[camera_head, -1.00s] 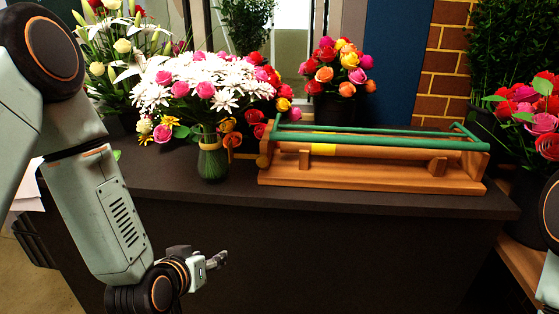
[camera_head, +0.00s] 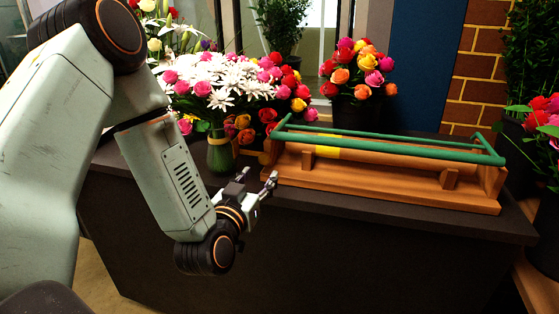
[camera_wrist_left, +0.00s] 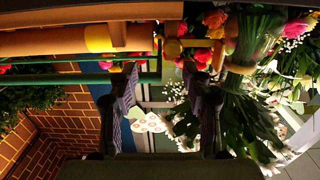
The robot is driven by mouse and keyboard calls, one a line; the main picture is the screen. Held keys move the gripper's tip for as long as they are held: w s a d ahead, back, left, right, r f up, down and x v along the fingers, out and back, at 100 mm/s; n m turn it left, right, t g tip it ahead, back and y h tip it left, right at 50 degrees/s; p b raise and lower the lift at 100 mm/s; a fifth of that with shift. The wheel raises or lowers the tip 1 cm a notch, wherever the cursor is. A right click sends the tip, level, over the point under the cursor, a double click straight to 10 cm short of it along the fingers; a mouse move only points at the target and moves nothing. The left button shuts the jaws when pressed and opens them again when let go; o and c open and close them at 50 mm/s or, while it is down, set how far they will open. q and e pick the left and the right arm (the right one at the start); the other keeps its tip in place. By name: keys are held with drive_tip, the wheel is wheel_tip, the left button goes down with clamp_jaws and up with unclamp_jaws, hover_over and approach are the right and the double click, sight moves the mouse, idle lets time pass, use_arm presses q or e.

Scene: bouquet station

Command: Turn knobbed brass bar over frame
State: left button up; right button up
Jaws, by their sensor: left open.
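A long tan bar with a yellow band (camera_head: 328,152) lies across the wooden stand (camera_head: 400,189), just below the front green rail (camera_head: 400,147) of a green frame. In the left wrist view the tan bar (camera_wrist_left: 50,41) runs across the top, and a round knob (camera_wrist_left: 172,48) shows at its right end. My left gripper (camera_head: 258,180) is open and empty at the stand's left end, in front of it. In the left wrist view its two fingers (camera_wrist_left: 160,82) are apart, with the knob showing beyond the gap. My right gripper is out of view.
A green vase (camera_head: 221,155) of white and pink flowers stands just left of the stand, behind my left gripper. A dark pot of roses (camera_head: 355,112) stands behind. The dark counter (camera_head: 470,222) is clear along its front edge.

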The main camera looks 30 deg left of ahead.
sight(263, 159)
use_arm(q)
drive_tip(key=x, duration=0.3)
drive_tip(key=a+b+x, duration=0.1)
drive_tip(key=x, duration=0.2)
drive_tip(key=shift+s+a+r, duration=0.15)
drive_tip(key=shift+s+a, duration=0.05)
drive_tip(key=shift+w+a, duration=0.55)
drive_tip(key=shift+w, duration=0.1)
drive_tip(key=shift+w+a+f, duration=0.15)
drive_tip(key=shift+a+f, duration=0.05)
drive_tip(key=shift+a, duration=0.05)
drive_tip(key=shift+w+d+r, duration=0.15)
drive_tip(key=shift+d, duration=0.3)
drive_tip(key=shift+a, duration=0.35)
drive_tip(key=c, duration=0.6)
drive_tip(key=shift+d, duration=0.25)
drive_tip(key=shift+c, duration=1.4)
drive_tip(key=shift+a, duration=0.15)
clamp_jaws()
